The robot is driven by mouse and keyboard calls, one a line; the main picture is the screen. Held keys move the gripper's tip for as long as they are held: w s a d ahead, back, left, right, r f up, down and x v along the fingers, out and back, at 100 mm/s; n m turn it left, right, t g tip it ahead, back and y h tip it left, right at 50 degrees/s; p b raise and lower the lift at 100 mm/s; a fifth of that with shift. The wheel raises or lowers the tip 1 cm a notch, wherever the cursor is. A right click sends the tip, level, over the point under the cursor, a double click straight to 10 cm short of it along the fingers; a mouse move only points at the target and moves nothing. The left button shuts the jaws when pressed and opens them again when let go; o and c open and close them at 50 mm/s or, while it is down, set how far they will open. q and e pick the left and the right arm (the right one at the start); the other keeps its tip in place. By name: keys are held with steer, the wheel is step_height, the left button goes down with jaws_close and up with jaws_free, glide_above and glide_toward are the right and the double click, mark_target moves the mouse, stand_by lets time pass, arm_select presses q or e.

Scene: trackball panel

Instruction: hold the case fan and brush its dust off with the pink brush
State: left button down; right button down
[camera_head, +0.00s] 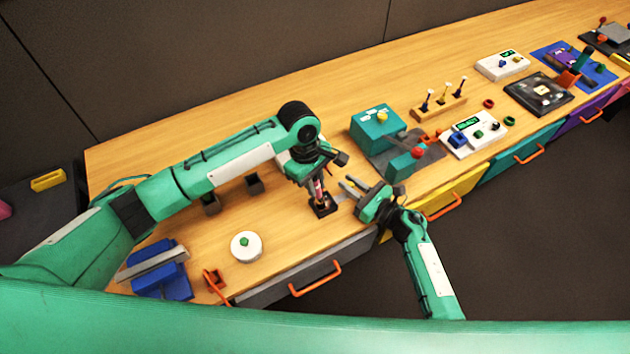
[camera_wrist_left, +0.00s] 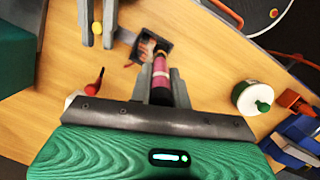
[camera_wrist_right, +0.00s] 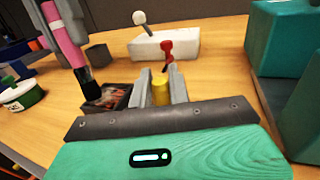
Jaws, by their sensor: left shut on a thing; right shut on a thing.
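The case fan (camera_head: 325,211) is a small dark square frame on the wooden table; it also shows in the left wrist view (camera_wrist_left: 142,57) and right wrist view (camera_wrist_right: 116,96). My left gripper (camera_head: 317,180) is shut on the pink brush (camera_wrist_left: 160,72), above the fan. The brush (camera_wrist_right: 68,38) points down, its dark tip at the fan's edge; exact contact is unclear. My right gripper (camera_head: 350,188) is beside the fan, shut on a yellow piece (camera_wrist_right: 161,92). A grey strip (camera_wrist_left: 126,36) runs from the fan toward that piece; a finger hides the join.
A white round pot with a green knob (camera_head: 246,247) and a blue block-like object (camera_head: 160,272) stand nearer the front left. A teal machine (camera_head: 375,128) stands right of the fan. The table's front edge is close.

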arm_select(q)
steer(key=shift+d+f, duration=0.1)
stand_by(0.4)
steer(key=shift+w+d+f, duration=0.1)
steer(key=shift+w+d, duration=0.2)
steer(key=shift+d, duration=0.1)
steer(key=shift+w+d, duration=0.3)
steer(key=shift+d, duration=0.2)
steer(key=shift+w+a, duration=0.35)
steer(key=shift+w, duration=0.2)
steer(key=shift+w+a, duration=0.1)
